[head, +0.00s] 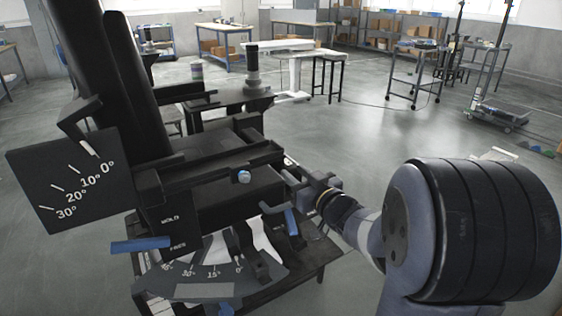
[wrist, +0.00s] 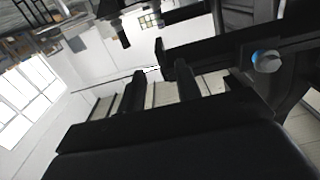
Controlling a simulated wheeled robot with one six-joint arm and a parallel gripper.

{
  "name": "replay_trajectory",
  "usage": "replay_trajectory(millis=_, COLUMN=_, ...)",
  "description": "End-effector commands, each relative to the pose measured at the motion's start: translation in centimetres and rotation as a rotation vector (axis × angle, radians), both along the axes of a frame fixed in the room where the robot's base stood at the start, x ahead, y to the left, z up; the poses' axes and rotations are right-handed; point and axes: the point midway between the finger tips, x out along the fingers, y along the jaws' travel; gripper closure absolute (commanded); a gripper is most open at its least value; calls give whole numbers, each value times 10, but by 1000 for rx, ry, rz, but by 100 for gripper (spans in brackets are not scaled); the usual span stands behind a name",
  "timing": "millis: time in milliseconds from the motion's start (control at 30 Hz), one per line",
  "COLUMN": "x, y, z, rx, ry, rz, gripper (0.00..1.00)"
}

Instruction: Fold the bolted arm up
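A black machine with a tilted column (head: 110,75) stands at the left of the head view. A dark bar (head: 215,168) with a blue-headed bolt (head: 243,176) crosses its middle; I take this for the bolted arm. In the wrist view the bolt (wrist: 267,61) is at upper right, and the dark bar (wrist: 215,42) runs left from it. My gripper (head: 292,180) is at the bar's right side in the head view. In the wrist view its two fingers (wrist: 162,88) stand apart with a light gap between them. I see nothing held; contact with the bar cannot be told.
An angle plate (head: 70,180) is at the left, and a curved scale (head: 205,280) is below. Blue handles (head: 140,244) (head: 290,222) stick out from the machine's lower part. Tables, shelves and a cart (head: 418,75) stand behind. The floor at centre right is mostly clear.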

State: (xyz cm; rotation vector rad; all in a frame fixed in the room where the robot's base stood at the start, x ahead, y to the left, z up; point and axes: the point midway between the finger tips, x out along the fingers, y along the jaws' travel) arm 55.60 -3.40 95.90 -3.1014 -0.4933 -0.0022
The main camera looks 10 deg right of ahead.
Motion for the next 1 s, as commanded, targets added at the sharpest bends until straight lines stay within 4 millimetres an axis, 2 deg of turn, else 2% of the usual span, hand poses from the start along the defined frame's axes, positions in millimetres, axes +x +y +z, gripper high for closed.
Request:
replay_trajectory(millis=300, x=58, y=20, z=-1, rx=-2, ry=2, rz=2, gripper=67)
replay_trajectory(millis=500, x=82, y=28, z=0, rx=-1, ry=1, rz=0, gripper=67)
replay_trajectory(millis=900, x=90, y=30, z=0, rx=-1, ry=1, rz=-2, gripper=67)
replay_trajectory(millis=1000, x=90, y=30, z=0, rx=-1, ry=1, rz=-2, gripper=75)
